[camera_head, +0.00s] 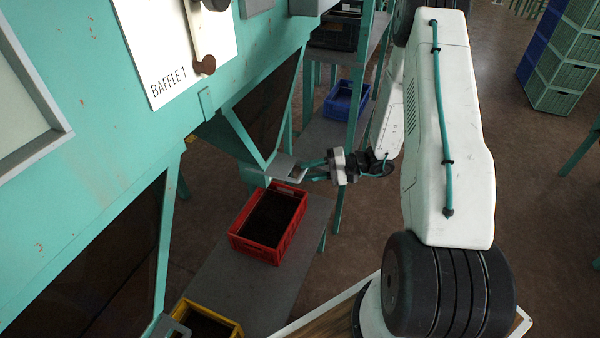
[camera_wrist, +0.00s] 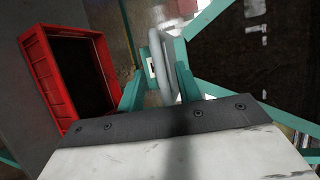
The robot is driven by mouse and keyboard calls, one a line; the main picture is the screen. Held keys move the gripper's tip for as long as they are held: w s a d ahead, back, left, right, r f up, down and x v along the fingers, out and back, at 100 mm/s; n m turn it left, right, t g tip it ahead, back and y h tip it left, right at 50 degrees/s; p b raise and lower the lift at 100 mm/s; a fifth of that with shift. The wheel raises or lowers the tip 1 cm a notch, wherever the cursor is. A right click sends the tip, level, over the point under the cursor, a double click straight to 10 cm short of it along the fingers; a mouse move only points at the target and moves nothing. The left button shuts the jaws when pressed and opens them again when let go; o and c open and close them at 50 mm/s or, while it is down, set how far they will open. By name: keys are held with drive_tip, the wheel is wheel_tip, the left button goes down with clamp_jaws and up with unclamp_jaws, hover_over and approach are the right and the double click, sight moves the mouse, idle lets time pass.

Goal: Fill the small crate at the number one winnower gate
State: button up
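A red crate (camera_head: 254,250) sits on the grey bench below the chute of the teal machine; it also shows at the left of the wrist view (camera_wrist: 44,82). Its inside is dark, and I cannot tell whether it holds anything. The gate's grey handle (camera_head: 285,169) sticks out at the chute's bottom, above the crate's far end. My gripper (camera_head: 306,171) reaches this handle from the right. In the wrist view, the teal fingers (camera_wrist: 161,82) lie on both sides of the grey loop handle (camera_wrist: 157,62) and appear to close on it.
A plate reading "BAFFLE 1" (camera_head: 180,62) with a brown-knobbed lever is on the machine's face. A yellow crate (camera_head: 232,328) stands at the near bench end, a blue crate (camera_head: 345,103) farther back. Green crates (camera_head: 562,75) are stacked far right. The grey bench (camera_head: 205,275) is bare between red and yellow crates.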

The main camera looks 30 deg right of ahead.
drive_tip(key=shift+v, duration=1.6)
idle(4.6)
drive_tip(key=c, duration=0.3)
drive_tip(key=shift+s+d, duration=0.1)
drive_tip(key=shift+d, duration=0.25)
clamp_jaws()
drive_tip(key=s+d+m+t+h, duration=0.3)
drive_tip(key=s+d+m+t, duration=0.25)
drive_tip(key=s+m, duration=0.8)
drive_tip(key=w+a+m, duration=0.2)
drive_tip(key=w, duration=0.2)
drive_tip(key=w+a+m, duration=0.3)
drive_tip(key=w, duration=0.1)
drive_tip(key=w+a+f+m, duration=0.1)
drive_tip(key=w+a+m, duration=0.2)
drive_tip(key=w, duration=0.1)
drive_tip(key=shift+w+h, duration=0.2)
drive_tip(key=shift+h, duration=0.2)
drive_tip(key=shift+w+a+r, duration=0.1)
drive_tip(key=shift+w+a, duration=0.2)
drive_tip(key=shift+w, duration=0.1)
